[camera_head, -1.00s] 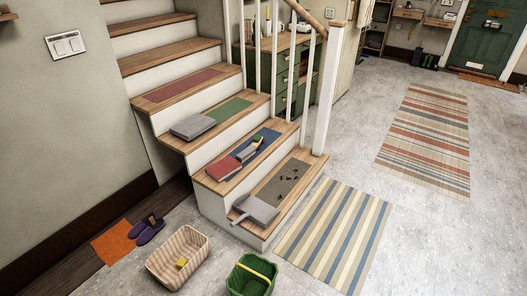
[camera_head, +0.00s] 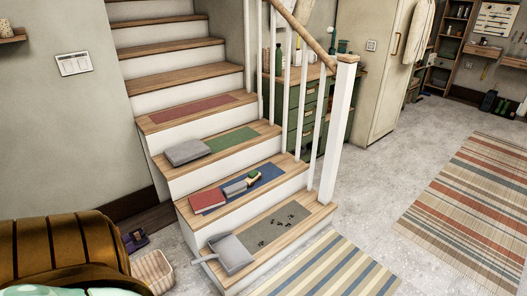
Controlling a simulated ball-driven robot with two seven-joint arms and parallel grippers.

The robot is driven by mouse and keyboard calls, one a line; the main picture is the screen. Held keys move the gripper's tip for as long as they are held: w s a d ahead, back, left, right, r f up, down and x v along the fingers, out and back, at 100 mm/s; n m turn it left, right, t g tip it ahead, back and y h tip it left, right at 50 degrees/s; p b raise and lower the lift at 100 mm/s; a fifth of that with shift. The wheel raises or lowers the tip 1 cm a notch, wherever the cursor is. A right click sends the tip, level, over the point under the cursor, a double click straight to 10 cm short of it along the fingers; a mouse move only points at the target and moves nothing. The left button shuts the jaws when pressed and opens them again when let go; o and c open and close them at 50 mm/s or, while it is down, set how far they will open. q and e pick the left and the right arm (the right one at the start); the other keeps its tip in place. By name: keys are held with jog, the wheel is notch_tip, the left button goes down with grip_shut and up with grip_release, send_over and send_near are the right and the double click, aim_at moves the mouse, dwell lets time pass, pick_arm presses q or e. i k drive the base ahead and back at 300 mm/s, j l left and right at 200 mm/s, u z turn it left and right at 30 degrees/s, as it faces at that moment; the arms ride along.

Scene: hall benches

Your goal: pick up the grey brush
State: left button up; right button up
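The grey brush (camera_head: 235,187) lies on the second step from the bottom, on a blue mat. It sits between a red book (camera_head: 207,201) on its left and a small green and yellow block (camera_head: 253,178) on its right. The brush looks small here, and its bristles cannot be made out. Neither of my grippers is in view.
A grey dustpan (camera_head: 232,253) lies on the lowest step beside dark specks on a grey mat (camera_head: 278,226). White balusters and a newel post (camera_head: 338,130) edge the right side. A striped rug (camera_head: 325,270) lies in front.

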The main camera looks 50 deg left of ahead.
aim_at(235, 189)
jog(key=i+u, duration=0.45)
jog(key=i, duration=0.15)
jog(key=i+l+u, duration=0.25)
jog(key=i+u, duration=0.25)
jog(key=i, duration=0.15)
